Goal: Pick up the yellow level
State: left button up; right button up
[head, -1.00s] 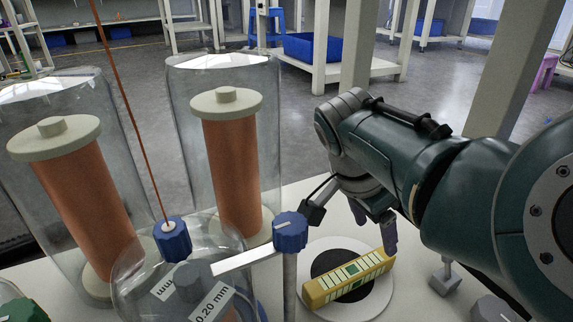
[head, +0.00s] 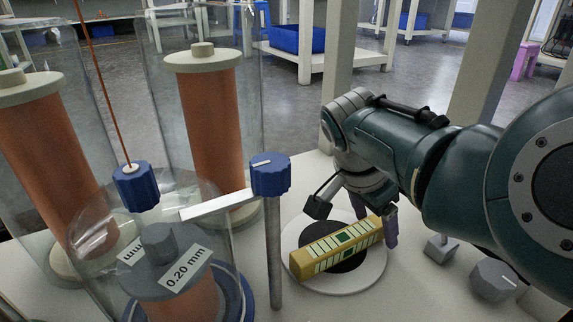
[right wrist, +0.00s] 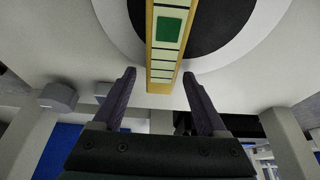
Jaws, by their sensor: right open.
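The yellow level (head: 337,247) is a long bar with pale and green markings. It lies across a round white plate with a black centre (head: 366,279), slanting up to the right in the head view. My right gripper (head: 377,210) is open at the level's far right end. In the right wrist view, the level (right wrist: 167,52) points down between the two open fingertips (right wrist: 159,75), with space on both sides. The fingers do not appear to touch it. My left gripper is not in view.
A grey post with a blue knob (head: 271,175) and a white arm stands left of the plate. Clear cylinders with copper spools (head: 212,130) stand further left. Grey knobs (head: 492,281) sit on the white table to the right.

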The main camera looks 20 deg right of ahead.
grip_shut()
dwell(0.7)
